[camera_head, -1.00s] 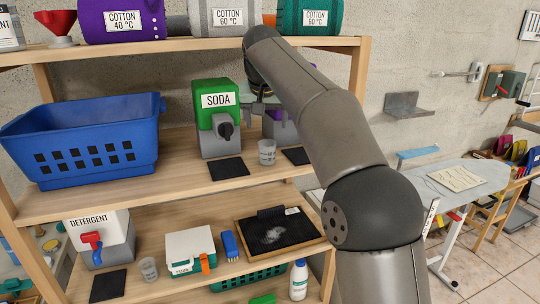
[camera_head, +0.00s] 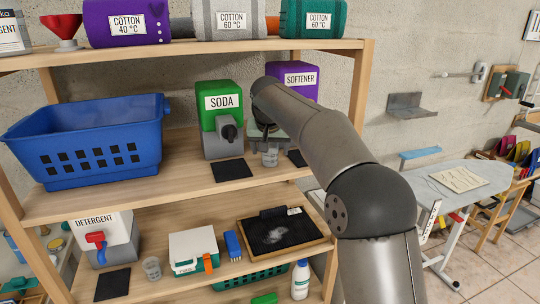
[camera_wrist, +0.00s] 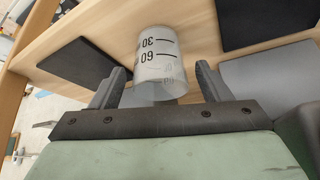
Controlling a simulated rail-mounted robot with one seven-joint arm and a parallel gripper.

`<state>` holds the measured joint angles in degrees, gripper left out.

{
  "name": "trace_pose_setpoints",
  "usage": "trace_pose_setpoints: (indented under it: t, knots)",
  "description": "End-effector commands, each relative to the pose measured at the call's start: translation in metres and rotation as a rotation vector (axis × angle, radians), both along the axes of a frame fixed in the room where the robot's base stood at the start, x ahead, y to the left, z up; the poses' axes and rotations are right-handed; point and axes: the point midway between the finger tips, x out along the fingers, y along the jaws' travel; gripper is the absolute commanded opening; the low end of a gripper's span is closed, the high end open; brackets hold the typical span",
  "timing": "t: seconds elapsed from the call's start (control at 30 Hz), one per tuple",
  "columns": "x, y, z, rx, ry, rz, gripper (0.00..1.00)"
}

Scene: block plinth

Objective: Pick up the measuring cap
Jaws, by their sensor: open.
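A clear measuring cap (camera_head: 270,157) with black marks stands on the upper shelf between two dark mats. In the wrist view the cap (camera_wrist: 158,62) shows marks 30 and 60. My gripper (camera_wrist: 161,80) is open, with one finger on each side of the cap's near part and a small gap at each side. In the head view my gripper (camera_head: 265,139) is at the cap, partly hidden by my arm. A second measuring cap (camera_head: 152,268) stands on the lower shelf by the detergent dispenser (camera_head: 102,238).
The green soda dispenser (camera_head: 221,103) stands just left of my gripper. The purple softener dispenser (camera_head: 300,80) is behind my arm. A blue basket (camera_head: 90,140) fills the shelf's left side. Dark mats (camera_head: 231,170) lie beside the cap.

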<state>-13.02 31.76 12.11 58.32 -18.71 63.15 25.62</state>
Motion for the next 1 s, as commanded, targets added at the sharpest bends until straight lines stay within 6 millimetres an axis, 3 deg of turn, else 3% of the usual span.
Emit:
trace_pose_setpoints:
  t: [0.07, 0.23, 0.27, 0.7, 0.87, 1.0]
  knots:
    - [0.0, 0.0, 0.0, 0.0, 0.0, 0.0, 0.7]
    - [0.0, 0.0, 0.0, 0.0, 0.0, 0.0, 0.26]
    - [0.0, 0.0, 0.0, 0.0, 0.0, 0.0, 0.23]
    - [0.0, 0.0, 0.008, 0.0, -0.002, 0.0, 0.23]
    - [0.001, 0.0, 0.033, 0.001, -0.005, -0.001, 0.23]
    - [-0.027, -0.008, 0.064, 0.001, -0.007, 0.0, 0.23]
